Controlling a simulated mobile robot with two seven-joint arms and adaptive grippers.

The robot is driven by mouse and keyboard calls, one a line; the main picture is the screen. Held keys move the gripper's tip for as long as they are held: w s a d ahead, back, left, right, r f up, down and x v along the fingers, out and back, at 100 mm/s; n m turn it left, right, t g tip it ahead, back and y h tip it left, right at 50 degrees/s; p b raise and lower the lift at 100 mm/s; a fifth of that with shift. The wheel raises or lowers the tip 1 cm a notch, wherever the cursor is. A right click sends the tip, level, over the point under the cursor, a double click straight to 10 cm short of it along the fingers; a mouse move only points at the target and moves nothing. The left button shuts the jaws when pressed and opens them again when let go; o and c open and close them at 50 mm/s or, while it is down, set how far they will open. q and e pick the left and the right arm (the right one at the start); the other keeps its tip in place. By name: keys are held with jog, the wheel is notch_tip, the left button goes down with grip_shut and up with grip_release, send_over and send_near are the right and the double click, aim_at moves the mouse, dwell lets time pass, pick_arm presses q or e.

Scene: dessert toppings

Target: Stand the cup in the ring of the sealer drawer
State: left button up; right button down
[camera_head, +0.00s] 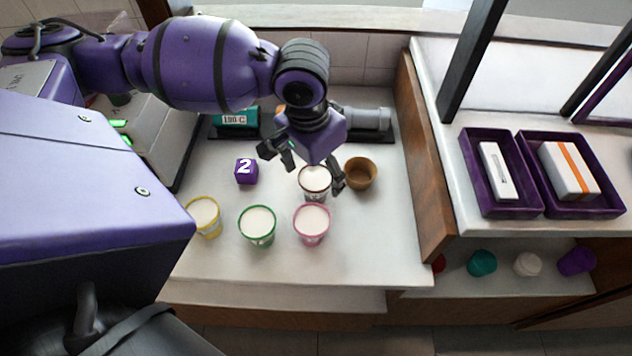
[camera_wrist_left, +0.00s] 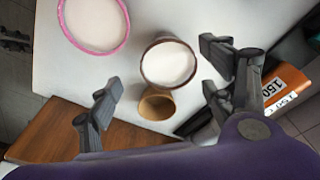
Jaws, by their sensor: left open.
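A cup with a dark brown rim and white contents (camera_head: 315,181) stands upright on the counter; it also shows in the left wrist view (camera_wrist_left: 168,64). My left gripper (camera_head: 312,170) is open above it, with a finger to either side; I cannot tell whether either touches. Three more filled cups stand in front: yellow-rimmed (camera_head: 204,216), green-rimmed (camera_head: 257,226) and pink-rimmed (camera_head: 311,225). The pink rim also shows in the left wrist view (camera_wrist_left: 125,22). No ring or drawer of the sealer is clearly visible. My right gripper is out of view.
A small empty brown cup (camera_head: 361,173) stands close right of the gripper. A purple cube marked 2 (camera_head: 246,171) is to the left. A wooden partition (camera_head: 424,160) bounds the right.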

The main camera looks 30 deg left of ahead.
aim_at(315, 178)
pick_arm(q)
jog(key=f, duration=0.5)
jog(key=shift+w+a+f, duration=0.1)
jog(key=shift+w+a, duration=0.2)
jog(key=shift+a, duration=0.05)
jog(key=shift+f, duration=0.15)
jog(key=shift+w, duration=0.1)
jog(key=shift+c, duration=0.2)
jog(key=c, duration=1.5)
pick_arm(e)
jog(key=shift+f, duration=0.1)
